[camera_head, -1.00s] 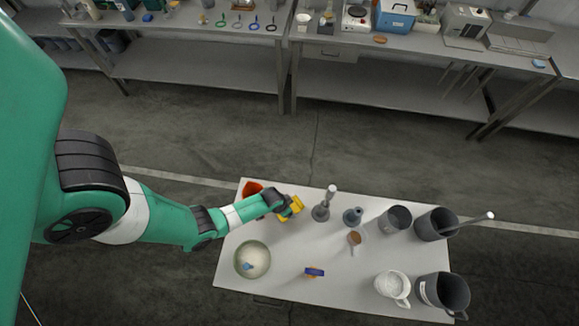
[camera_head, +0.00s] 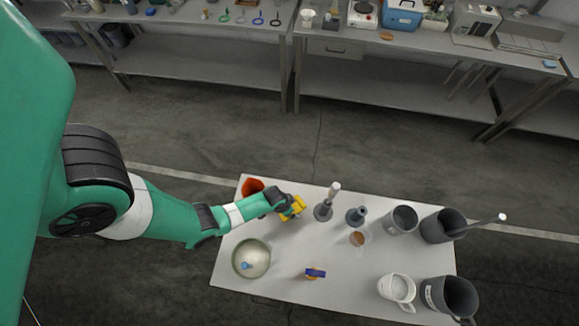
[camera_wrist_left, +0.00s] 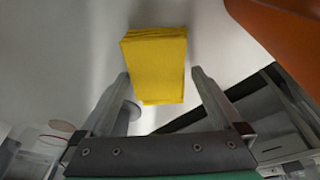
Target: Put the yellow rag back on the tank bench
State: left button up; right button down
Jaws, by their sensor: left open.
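The yellow rag (camera_head: 298,212) is a folded block at the left part of the white table (camera_head: 330,235). In the left wrist view the rag (camera_wrist_left: 155,60) lies ahead of and between the fingertips, with bare surface showing on both sides of it. My right gripper is not in view.
An orange container (camera_head: 252,186) stands close beside the gripper. A round bowl (camera_head: 251,258), a grey stand (camera_head: 323,209), a blue-and-orange item (camera_head: 315,273) and several grey jugs (camera_head: 441,225) share the table. Long grey benches (camera_head: 390,80) line the back; open floor lies between.

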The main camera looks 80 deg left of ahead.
pick_arm(q)
jog(key=p+v, duration=0.9)
jog(key=v, duration=0.3)
jog(key=shift+w+r, duration=0.1)
